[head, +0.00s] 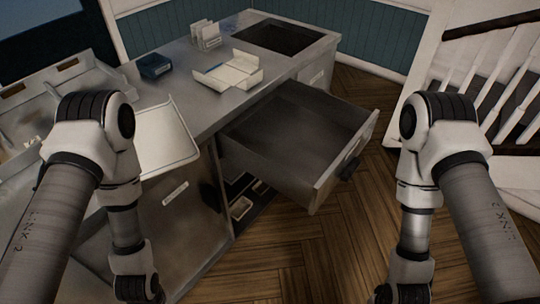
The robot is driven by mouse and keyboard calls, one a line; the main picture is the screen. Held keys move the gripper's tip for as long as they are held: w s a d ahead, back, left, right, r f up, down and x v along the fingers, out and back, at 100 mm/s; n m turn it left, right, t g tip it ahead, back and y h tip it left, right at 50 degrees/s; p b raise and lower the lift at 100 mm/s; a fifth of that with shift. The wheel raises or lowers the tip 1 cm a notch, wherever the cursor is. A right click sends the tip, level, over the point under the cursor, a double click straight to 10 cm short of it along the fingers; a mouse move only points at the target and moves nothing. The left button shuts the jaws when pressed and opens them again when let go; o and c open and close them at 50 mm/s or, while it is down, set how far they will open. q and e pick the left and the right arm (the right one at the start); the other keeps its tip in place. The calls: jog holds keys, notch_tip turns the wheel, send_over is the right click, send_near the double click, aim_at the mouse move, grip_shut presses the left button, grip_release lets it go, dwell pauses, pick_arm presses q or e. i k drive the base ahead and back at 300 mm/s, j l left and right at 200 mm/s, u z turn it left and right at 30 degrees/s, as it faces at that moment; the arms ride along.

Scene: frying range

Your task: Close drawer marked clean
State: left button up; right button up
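A large empty drawer (283,154) stands pulled out of the metal counter, right of centre in the head view. Its front panel (348,160) faces right and carries a dark handle (350,169). A light label sits on the front, but I cannot read it. My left gripper (137,290) is at the bottom left, in front of the counter and apart from the drawer. My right gripper (402,292) is at the bottom right, over the floor and apart from the drawer front. The fingertips of both are cut off or too dark to tell their state.
The metal counter (190,85) carries a white open box (236,70), a dark blue box (154,65) and a sunken dark basin (284,38). A white tray (166,137) juts out at the left. Wooden floor (300,250) is clear in front; a white stair railing (490,75) stands right.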

aim_at(299, 140)
jog(key=i+z, duration=0.2)
jog(key=z, duration=0.2)
jog(key=i+j+z, duration=0.1)
jog(key=i+z, duration=0.15)
jog(key=z, duration=0.15)
